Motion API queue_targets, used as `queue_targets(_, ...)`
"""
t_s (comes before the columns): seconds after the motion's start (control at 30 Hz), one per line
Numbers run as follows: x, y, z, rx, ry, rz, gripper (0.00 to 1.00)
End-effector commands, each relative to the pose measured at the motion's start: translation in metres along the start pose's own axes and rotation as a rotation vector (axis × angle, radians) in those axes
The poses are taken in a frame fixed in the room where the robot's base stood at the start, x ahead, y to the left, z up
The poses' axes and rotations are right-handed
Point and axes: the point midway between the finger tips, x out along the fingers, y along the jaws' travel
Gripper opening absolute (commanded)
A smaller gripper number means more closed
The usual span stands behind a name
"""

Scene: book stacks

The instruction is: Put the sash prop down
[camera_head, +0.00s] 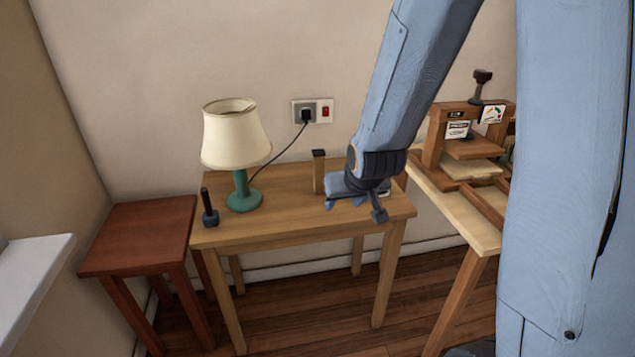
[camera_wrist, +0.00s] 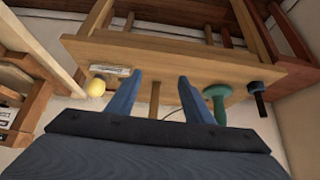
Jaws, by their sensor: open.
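A slim upright wooden post with a dark cap, apparently the sash prop (camera_head: 318,172), stands on the light wooden table (camera_head: 280,225), right of the lamp. In the wrist view a wooden piece, likely the same post (camera_wrist: 154,98), shows between my two blue fingers. My gripper (camera_head: 353,208) is over the table's right part, just right of the post in the head view. The fingers are apart, with a gap between them in the wrist view (camera_wrist: 160,78). I cannot tell whether they touch the post.
A cream-shaded lamp (camera_head: 243,190) with a teal base and a dark peg (camera_head: 209,208) stand at the table's left. Its cord runs to a wall socket (camera_head: 308,114). A red-brown stool (camera_head: 140,235) is left, a wooden press (camera_head: 470,148) right.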

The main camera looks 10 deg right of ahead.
Motion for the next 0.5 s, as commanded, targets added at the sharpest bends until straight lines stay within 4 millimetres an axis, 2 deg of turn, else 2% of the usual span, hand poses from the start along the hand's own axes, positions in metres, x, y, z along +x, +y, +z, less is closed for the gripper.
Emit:
queue_targets(0.03, 0.033, 0.001, -0.013, 0.002, 0.081, 0.000, 0.47)
queue_targets(0.2, 0.093, 0.002, -0.072, 0.006, 0.396, -0.002, 0.47)
queue_targets(0.33, 0.121, 0.002, -0.107, 0.009, 0.618, -0.005, 0.47)
queue_targets(0.5, 0.134, 0.003, -0.131, 0.011, 0.829, -0.008, 0.47)
